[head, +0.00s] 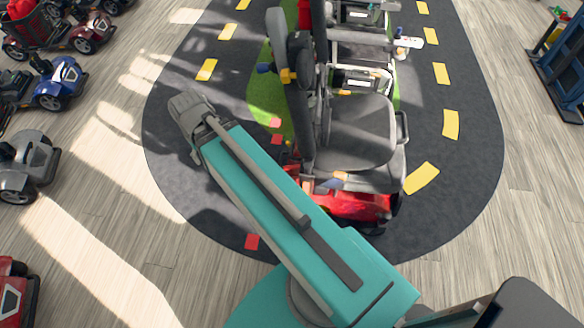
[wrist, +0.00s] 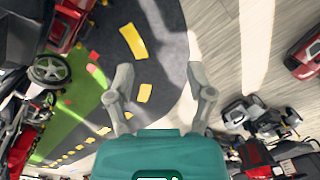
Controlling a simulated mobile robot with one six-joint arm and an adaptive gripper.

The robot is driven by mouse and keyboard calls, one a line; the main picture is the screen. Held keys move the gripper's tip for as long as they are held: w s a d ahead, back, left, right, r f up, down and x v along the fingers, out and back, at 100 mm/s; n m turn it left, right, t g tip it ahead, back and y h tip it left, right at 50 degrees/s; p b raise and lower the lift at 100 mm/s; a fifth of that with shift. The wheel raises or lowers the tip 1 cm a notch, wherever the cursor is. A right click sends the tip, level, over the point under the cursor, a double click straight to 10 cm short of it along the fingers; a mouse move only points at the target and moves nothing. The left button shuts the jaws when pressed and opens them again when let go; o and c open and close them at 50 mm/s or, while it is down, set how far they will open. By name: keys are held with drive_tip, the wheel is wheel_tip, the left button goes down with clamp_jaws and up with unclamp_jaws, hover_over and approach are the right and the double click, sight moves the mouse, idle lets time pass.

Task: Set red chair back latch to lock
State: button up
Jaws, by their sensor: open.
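The red scooter (head: 345,205) stands on the dark track mat in the head view, with a grey seat (head: 360,132) and a tall dark chair back (head: 298,95). A blue-and-orange piece (head: 335,182) sits low by the seat's base; I cannot tell which is the latch. My gripper (wrist: 160,88) is open and empty in the wrist view, over the mat and floor, apart from any scooter. Red scooter parts (wrist: 68,25) and a wheel (wrist: 50,70) show at its left.
More scooters, such as a blue one (head: 58,85) and a grey one (head: 25,168), stand along the left. A blue rack (head: 560,70) is at the far right. The wood floor (head: 110,150) between the left scooters and the mat is clear.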

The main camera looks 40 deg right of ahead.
drive_tip(key=w+d+f+m+b, duration=0.4)
drive_tip(key=d+f+m+b, duration=0.2)
drive_tip(key=f+b, duration=0.3)
drive_tip(key=m+g+h+b, duration=0.3)
drive_tip(key=m+b, duration=1.8)
drive_tip(key=b, duration=0.5)
approach(291, 167)
drive_tip(key=shift+w+v, duration=0.2)
drive_tip(key=shift+v, duration=0.65)
drive_tip(key=shift+w+v, duration=0.2)
drive_tip(key=shift+v, duration=0.7)
drive_tip(key=shift+d+f, duration=0.1)
drive_tip(key=shift+s+f, duration=0.1)
drive_tip(key=shift+f, duration=0.1)
drive_tip(key=b+x, duration=1.2)
drive_tip(key=x, duration=0.1)
drive_tip(key=shift+s+f, duration=0.15)
drive_tip(key=shift+s, duration=0.05)
